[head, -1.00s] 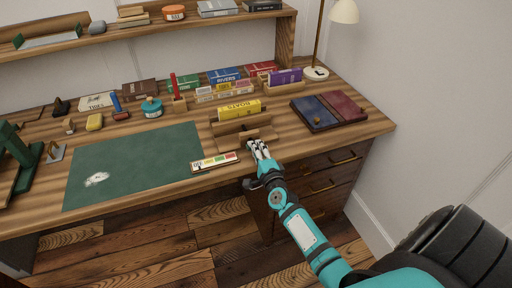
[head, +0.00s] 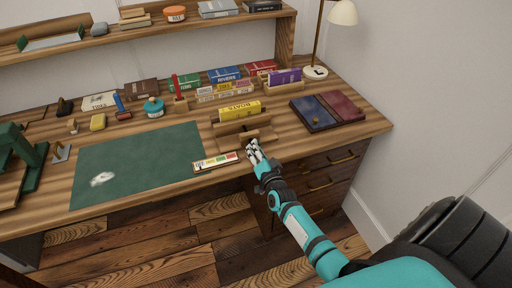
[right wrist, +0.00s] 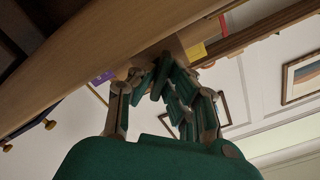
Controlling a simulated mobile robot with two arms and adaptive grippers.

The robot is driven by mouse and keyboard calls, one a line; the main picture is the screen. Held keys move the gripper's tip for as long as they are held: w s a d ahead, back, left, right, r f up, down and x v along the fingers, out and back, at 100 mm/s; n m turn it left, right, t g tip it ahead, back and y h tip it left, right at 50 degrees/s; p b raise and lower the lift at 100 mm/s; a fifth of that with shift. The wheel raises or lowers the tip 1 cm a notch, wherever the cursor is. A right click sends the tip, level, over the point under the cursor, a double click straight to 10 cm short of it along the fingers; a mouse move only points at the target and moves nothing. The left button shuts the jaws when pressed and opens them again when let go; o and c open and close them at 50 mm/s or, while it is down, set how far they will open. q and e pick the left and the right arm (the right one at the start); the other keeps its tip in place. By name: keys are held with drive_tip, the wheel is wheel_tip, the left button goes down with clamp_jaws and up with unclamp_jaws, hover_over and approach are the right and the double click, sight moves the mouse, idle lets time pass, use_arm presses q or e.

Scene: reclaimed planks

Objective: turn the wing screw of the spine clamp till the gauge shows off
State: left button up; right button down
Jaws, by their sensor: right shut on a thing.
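The spine clamp (head: 228,139) is a wooden block at the desk's front edge, with a yellow book (head: 240,110) standing in it. My right gripper (head: 254,148) is at the clamp's front, its fingers closed together. In the right wrist view the fingertips (right wrist: 162,62) meet against the wooden clamp, shut on the wing screw, which they hide. The gauge (head: 216,162) is a pale strip with coloured fields, left of the gripper; its pointer is too small to read surely. My left gripper is not in view.
A green mat (head: 140,160) lies left of the clamp. A blue and dark red folder (head: 328,110) lies to the right. Books, stamps and a teal jar (head: 153,108) stand behind. A lamp (head: 316,72) stands at the back right. Drawers (head: 325,180) are below the front edge.

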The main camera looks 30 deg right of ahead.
drive_tip(key=shift+n, duration=0.6)
drive_tip(key=c, duration=1.7)
unclamp_jaws()
drive_tip(key=shift+o, duration=0.2)
drive_tip(key=v, duration=1.2)
